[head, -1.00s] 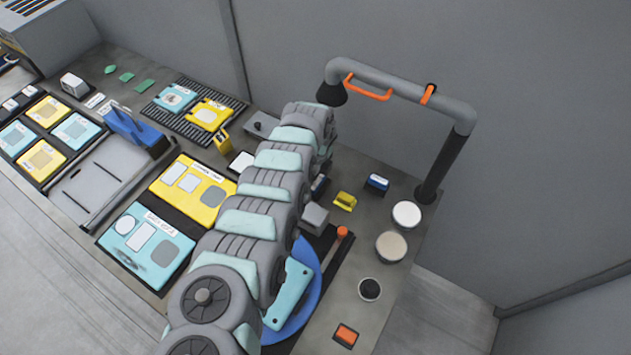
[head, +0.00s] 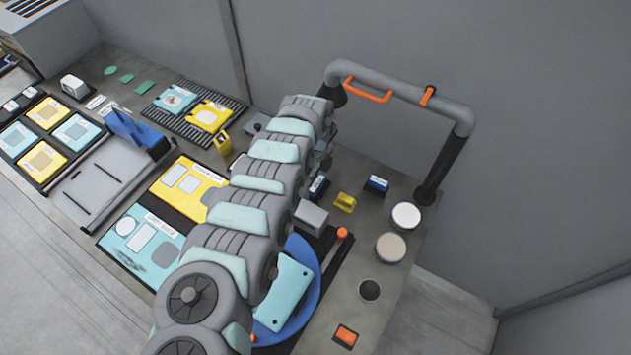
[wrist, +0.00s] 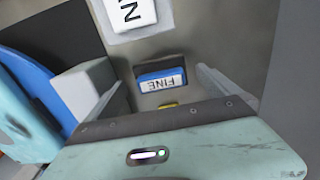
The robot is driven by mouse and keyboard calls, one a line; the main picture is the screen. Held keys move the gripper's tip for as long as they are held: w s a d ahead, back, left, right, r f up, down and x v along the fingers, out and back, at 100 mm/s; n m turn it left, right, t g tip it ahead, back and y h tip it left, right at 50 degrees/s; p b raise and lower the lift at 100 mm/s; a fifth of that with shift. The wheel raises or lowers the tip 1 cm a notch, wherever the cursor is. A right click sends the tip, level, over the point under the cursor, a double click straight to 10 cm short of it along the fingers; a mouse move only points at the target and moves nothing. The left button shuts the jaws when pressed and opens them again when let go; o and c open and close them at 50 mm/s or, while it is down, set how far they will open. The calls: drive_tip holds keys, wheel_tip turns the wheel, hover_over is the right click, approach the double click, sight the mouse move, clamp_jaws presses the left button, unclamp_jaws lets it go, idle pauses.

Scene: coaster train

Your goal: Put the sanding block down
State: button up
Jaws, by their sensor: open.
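A blue block with a white label reading FINE, which I take as the sanding block (wrist: 162,80), shows between my fingers in the wrist view. It appears to rest on the grey bench, and I see no contact with either finger. My gripper (wrist: 160,81) is open, one finger on each side of the block in the picture. In the head view my arm hides most of the gripper.
A grey box (head: 311,215) stands close to the block. A blue disc (head: 312,298) carries a pale teal panel (head: 285,292). A grey pipe (head: 395,86) arches behind.

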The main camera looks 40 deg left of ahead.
sight(316, 182)
wheel_tip(316, 182, up, 10)
drive_tip(key=shift+f, duration=0.15)
idle(0.3)
clamp_jaws()
idle(1.0)
drive_tip(key=shift+w, duration=0.1)
idle(0.5)
